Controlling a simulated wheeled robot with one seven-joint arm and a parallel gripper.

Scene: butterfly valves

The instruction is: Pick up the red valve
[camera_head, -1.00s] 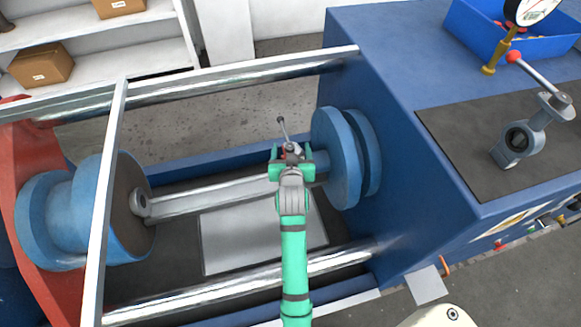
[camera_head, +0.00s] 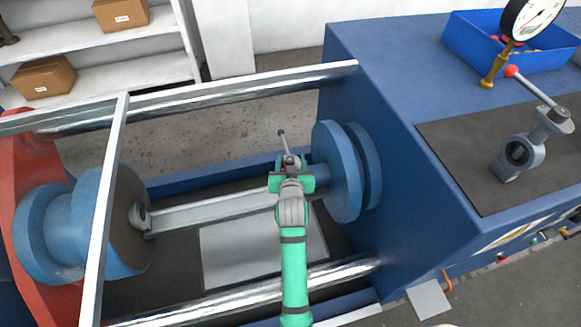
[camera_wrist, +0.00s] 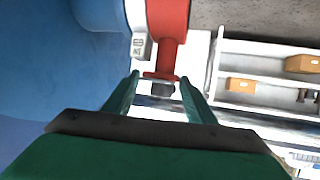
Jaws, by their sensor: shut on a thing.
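The red valve (camera_wrist: 168,35) shows in the wrist view as a red body with a narrower red neck and a flange at its lower end. My gripper (camera_wrist: 158,80) has its two green fingers on either side of this neck end, shut on the valve. In the head view my gripper (camera_head: 291,182) is beside the blue round flange on the machine's right side. It hides most of the valve there; a thin grey lever (camera_head: 283,142) stands up just beyond the jaws. I cannot tell whether the valve still touches the blue flange.
Blue flanges (camera_head: 340,172) stand close on the right, and another blue hub (camera_head: 110,225) is at the left. Metal rails (camera_head: 240,82) cross behind and in front of the arm. A grey valve (camera_head: 520,152) lies on a dark mat (camera_head: 465,170) on the blue cabinet.

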